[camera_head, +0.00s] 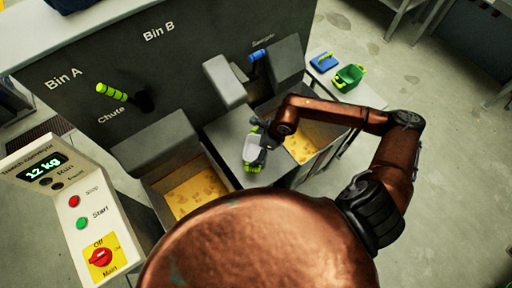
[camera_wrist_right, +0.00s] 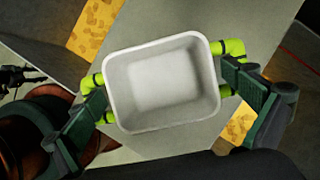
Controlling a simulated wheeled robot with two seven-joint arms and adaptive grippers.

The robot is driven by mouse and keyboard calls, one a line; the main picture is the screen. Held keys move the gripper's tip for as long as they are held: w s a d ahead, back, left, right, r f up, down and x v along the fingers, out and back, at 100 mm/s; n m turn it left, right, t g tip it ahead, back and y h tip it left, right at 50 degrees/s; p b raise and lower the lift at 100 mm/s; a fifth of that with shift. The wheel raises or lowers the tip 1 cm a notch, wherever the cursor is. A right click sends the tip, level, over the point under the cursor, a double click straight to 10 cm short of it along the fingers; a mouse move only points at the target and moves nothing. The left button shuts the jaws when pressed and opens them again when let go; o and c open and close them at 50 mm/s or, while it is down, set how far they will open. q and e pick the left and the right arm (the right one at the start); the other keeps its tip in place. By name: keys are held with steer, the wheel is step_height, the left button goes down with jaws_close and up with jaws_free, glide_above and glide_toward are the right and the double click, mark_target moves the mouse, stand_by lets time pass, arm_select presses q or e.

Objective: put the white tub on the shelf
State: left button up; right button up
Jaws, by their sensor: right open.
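The white tub (camera_head: 251,149) stands on the grey ledge between the two bins of yellow material. In the right wrist view the tub (camera_wrist_right: 162,83) is seen from above, empty, with a rounded rectangular rim. My right gripper (camera_head: 256,147) is down at the tub. A grey side shelf (camera_head: 368,94) at the right of the machine carries a blue item (camera_head: 324,62) and a green tub (camera_head: 349,77). My left gripper is not in view.
The left bin (camera_head: 219,181) and the right bin (camera_head: 322,141) flank the ledge. A lime-gripped chute lever (camera_head: 112,92) and a blue-handled sampler (camera_head: 257,55) stick out from the dark machine front. A control panel (camera_head: 88,221) stands at the left. The floor at the right is clear.

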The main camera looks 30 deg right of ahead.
steer(key=v, duration=1.2)
steer(key=shift+p, duration=0.4)
